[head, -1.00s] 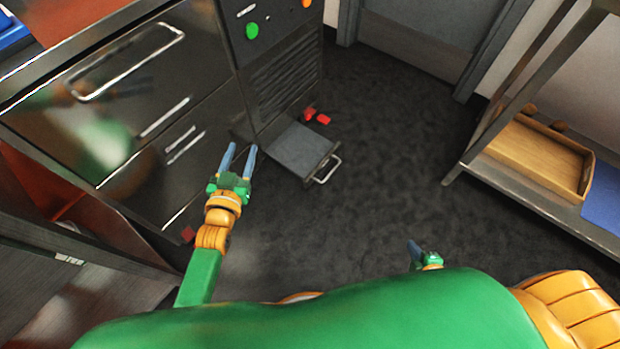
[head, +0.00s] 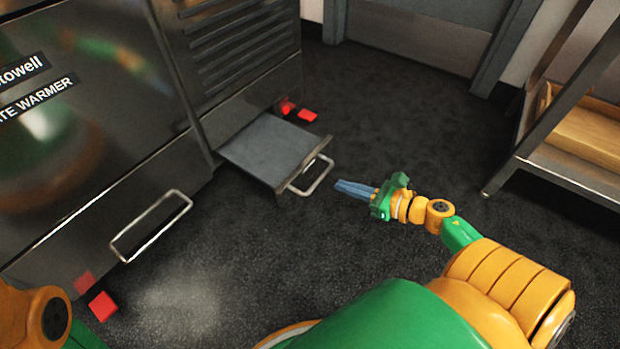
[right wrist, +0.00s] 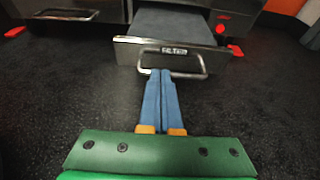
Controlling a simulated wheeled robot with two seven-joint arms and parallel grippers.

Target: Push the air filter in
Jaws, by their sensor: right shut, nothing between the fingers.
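The air filter (head: 270,150) is a flat grey tray pulled out from the bottom of the steel cabinet, low over the floor. It has a metal loop handle (head: 318,178) on its front. In the right wrist view the filter's front (right wrist: 195,53) carries a label reading "FILTER", with the handle below it. My right gripper (head: 340,187) is shut and empty. Its blue fingers point at the handle; in the right wrist view their tips are at or just before the handle bar, and I cannot tell whether they touch. My left gripper is out of view; part of that arm shows at the lower left.
The steel cabinet (head: 240,60) with vent slats stands at the left, with red feet (head: 307,115) at the floor. A plate warmer drawer handle (head: 150,225) sticks out nearer me. A metal shelf (head: 570,180) stands at the right. Dark floor between is clear.

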